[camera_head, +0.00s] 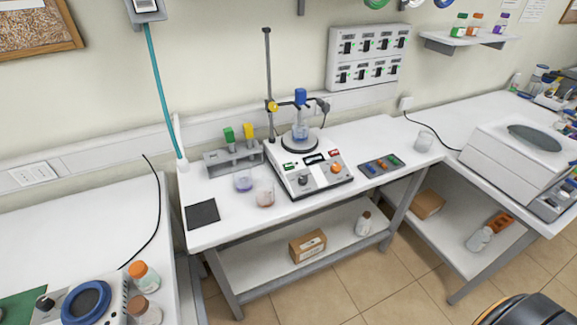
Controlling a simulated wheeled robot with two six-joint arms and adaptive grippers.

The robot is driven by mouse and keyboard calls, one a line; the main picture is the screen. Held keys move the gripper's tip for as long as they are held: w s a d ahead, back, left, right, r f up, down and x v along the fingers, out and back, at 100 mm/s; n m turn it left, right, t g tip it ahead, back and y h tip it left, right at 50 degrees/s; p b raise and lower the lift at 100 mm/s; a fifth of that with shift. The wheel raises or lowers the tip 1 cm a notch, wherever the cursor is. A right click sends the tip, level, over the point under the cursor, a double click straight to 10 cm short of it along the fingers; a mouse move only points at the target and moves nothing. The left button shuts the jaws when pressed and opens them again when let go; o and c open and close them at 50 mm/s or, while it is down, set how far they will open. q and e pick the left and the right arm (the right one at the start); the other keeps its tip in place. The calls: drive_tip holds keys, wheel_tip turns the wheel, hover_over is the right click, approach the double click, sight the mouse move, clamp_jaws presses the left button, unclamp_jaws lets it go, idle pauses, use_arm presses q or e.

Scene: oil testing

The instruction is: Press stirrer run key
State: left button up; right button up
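The stirrer (319,183) is a white and dark box on the middle bench. Its sloped front has a green key (290,166), a dark display (315,159), a red key (334,153), a black knob (303,180) and an orange knob (336,168). Key labels are too small to read. A flask (300,131) with a blue top stands over its round plate, beside a tall stand rod (268,75) with a clamp. Neither of my grippers shows in the head view, and nothing covers the stirrer's front panel.
Two beakers (264,194) (243,182) and a tube rack (233,159) stand left of the stirrer. A dark tray (381,165) with coloured items and an empty beaker (424,140) are to its right. A black pad (202,214) lies at the bench's left.

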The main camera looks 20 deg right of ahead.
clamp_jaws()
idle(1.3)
